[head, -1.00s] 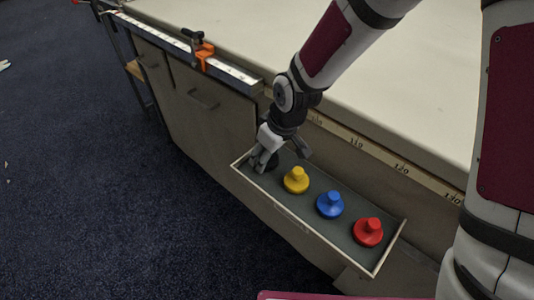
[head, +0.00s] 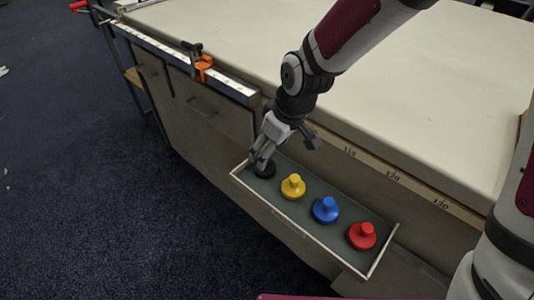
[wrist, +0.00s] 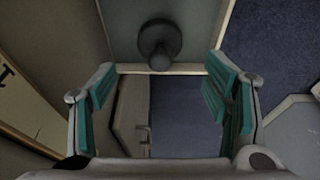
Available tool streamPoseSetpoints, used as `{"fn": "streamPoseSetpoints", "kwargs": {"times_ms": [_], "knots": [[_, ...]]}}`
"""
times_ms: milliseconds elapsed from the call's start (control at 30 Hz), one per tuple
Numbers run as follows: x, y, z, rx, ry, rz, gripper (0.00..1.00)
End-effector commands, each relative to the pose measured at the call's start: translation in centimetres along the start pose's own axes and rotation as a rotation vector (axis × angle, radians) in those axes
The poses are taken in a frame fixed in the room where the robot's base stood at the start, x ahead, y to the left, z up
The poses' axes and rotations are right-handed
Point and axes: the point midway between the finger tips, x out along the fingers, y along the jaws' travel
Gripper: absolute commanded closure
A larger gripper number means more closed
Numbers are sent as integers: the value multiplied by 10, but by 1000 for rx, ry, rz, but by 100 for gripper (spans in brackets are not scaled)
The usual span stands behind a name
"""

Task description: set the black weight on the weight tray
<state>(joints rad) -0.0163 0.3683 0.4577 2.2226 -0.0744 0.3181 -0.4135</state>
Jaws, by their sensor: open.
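The black weight (head: 265,170) stands in the left end of a shallow tray (head: 312,238) with a dark lining and pale rim, at the table's side. In the wrist view the black weight (wrist: 159,45) shows from above, knob toward the camera, near the tray's end wall (wrist: 172,68). My gripper (head: 287,149) is open and empty above that end of the tray. One finger overlaps the back of the weight in the head view; contact cannot be told there. In the wrist view my gripper (wrist: 160,100) has its fingers wide apart, with the weight beyond the gap.
A yellow weight (head: 293,187), a blue weight (head: 325,210) and a red weight (head: 362,236) stand in a row in the same tray. An orange clamp (head: 202,66) sits on the rail along the table edge. The pale tabletop (head: 420,110) is clear.

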Motion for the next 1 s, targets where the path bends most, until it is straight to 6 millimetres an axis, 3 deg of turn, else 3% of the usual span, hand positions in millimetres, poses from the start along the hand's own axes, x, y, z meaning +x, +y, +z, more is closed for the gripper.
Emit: {"fn": "streamPoseSetpoints", "kwargs": {"times_ms": [33,233,667,833,1000], "knots": [[-13,0,0,0,1,2,30],[-38,0,0,0,1,1,30],[-47,0,1,2,-3,3,30],[-74,8,22,52,-44,46,30],[-123,14,63,169,-112,117,30]]}}
